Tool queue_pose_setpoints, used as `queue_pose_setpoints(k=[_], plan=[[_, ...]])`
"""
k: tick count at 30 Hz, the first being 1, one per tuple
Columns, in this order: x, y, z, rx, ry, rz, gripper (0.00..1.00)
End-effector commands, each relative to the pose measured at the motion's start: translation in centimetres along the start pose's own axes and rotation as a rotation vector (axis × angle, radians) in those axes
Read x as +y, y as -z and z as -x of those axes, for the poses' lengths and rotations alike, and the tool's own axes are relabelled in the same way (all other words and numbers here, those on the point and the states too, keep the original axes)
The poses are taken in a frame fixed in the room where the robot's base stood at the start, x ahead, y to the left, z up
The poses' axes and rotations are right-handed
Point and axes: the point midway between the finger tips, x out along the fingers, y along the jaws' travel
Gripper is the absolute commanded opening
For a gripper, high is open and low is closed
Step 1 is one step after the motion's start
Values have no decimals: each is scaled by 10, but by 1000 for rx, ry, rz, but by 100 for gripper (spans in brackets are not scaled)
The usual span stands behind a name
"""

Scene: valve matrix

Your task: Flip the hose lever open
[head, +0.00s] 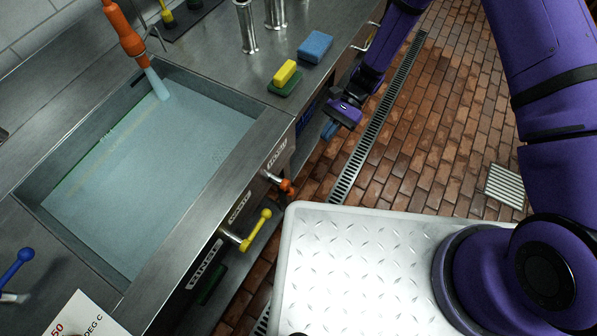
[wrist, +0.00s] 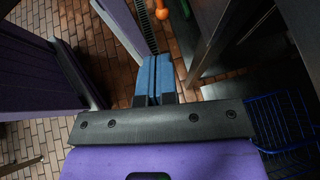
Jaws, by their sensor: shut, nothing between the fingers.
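An orange lever (head: 286,187) sticks out from the front panel of the sink counter, below a small label plate (head: 277,153) that is hard to read. Its colour matches the orange hose sprayer (head: 130,38) over the sink. My gripper (head: 329,130) is beyond the lever, beside the counter front and apart from the lever. In the wrist view its blue fingers (wrist: 155,78) are pressed together with nothing between them. An orange piece (wrist: 162,10) shows at the top edge of the wrist view; I cannot tell if it is the lever.
A yellow lever (head: 256,230) is on the same panel, nearer. A blue lever (head: 18,266) is at far left. The sink (head: 268,128) holds water. Sponges (head: 287,73) lie on the counter. A blue wire basket (wrist: 280,125) is right in the wrist view. Brick floor (head: 430,130) is open to the right.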

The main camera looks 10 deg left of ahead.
Motion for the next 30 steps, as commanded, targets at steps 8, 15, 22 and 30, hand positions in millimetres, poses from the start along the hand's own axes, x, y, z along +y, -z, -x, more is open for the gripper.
queue_pose_setpoints(k=[8, 15, 22, 30], plan=[[1, 11, -25, -33, 1, -32, 0], [1, 9, -60, -33, -1, -31, 0], [2, 9, -103, -32, -1, -33, 0], [1, 0, -143, -32, 0, -31, 0]])
